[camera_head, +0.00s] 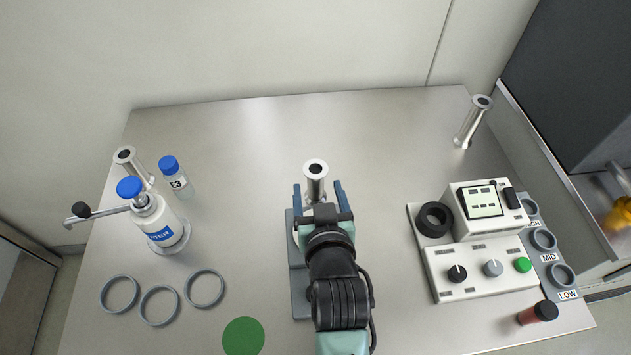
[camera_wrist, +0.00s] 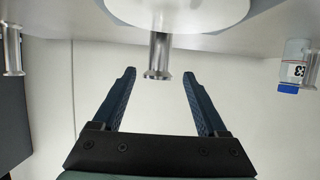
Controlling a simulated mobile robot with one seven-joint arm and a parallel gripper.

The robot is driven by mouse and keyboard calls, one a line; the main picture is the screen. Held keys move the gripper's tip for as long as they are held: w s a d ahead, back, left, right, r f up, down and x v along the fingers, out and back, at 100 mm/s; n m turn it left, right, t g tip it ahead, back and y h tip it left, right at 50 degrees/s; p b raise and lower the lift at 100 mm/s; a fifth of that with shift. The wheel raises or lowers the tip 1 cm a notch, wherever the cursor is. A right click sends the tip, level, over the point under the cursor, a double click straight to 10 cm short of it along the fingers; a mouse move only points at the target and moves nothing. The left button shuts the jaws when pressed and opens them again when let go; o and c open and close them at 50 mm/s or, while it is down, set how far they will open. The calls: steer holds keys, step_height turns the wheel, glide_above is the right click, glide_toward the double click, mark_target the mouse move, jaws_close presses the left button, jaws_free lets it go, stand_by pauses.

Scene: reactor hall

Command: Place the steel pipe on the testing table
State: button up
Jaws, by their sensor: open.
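A steel pipe (camera_head: 316,186) with flanged ends stands upright mid-table, and it also shows in the wrist view (camera_wrist: 159,55). My gripper (camera_head: 318,187) is open, with one blue finger to each side of this pipe in the head view. In the wrist view my gripper (camera_wrist: 160,75) has a clear gap between each finger and the pipe, so it does not grip it. Two similar steel pipes stand at the back left (camera_head: 139,168) and back right (camera_head: 468,127). The table (camera_head: 240,130) has a bare metal top; no label marks it as the testing table.
At left are a white pump bottle (camera_head: 160,227), a blue-capped vial (camera_head: 178,181) and grey rings (camera_head: 160,305). A green disc (camera_head: 243,336) lies in front. At right are a control box (camera_head: 480,270) and a red dark-capped vial (camera_head: 537,314). The back middle is clear.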

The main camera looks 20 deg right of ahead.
mark_target(317, 180)
steer(key=shift+x, duration=2.25)
jaws_close()
steer(key=shift+r, duration=0.1)
